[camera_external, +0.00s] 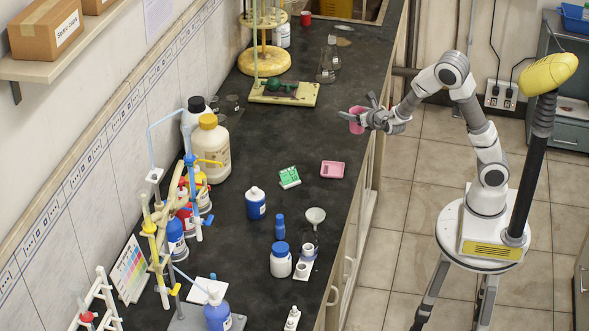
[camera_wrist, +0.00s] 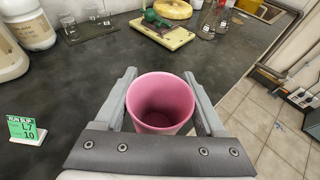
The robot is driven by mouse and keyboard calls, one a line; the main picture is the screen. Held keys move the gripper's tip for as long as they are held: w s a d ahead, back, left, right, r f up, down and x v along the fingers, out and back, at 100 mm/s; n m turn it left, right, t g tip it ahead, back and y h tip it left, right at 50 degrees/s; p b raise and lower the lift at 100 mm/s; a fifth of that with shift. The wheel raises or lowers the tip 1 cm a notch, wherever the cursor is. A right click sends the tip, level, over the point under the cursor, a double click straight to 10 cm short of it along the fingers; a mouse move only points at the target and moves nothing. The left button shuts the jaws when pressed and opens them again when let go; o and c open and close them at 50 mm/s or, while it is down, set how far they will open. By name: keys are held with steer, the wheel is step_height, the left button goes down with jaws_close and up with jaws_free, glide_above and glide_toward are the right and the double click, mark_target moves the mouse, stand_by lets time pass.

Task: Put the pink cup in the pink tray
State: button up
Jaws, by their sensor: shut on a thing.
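The pink cup (camera_wrist: 160,103) is between the two fingers of my gripper (camera_wrist: 161,92) in the wrist view, upright with its open mouth facing the camera; it looks empty. In the external view the pink cup (camera_external: 356,121) shows at the end of my gripper (camera_external: 366,118), above the bench near its right edge. My gripper is shut on the cup. The pink tray (camera_external: 332,169) lies flat on the dark bench, below and left of the cup in the external view. The tray does not show in the wrist view.
A green-and-white card (camera_external: 289,177) stands left of the tray. A blue-lidded jar (camera_external: 280,260) and a funnel (camera_external: 315,216) stand nearer the front.

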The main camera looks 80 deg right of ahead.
steer(key=shift+s+a, duration=0.25)
steer(key=shift+s, duration=0.2)
steer(key=shift+s+a, duration=0.2)
steer(key=shift+s, duration=0.25)
glide_above(328, 166)
step_height(328, 166, down, 7)
steer(key=shift+f+b, duration=0.3)
steer(key=shift+f, duration=1.75)
steer(key=shift+f, duration=0.2)
steer(key=o, duration=1.3)
steer(key=shift+r, duration=0.15)
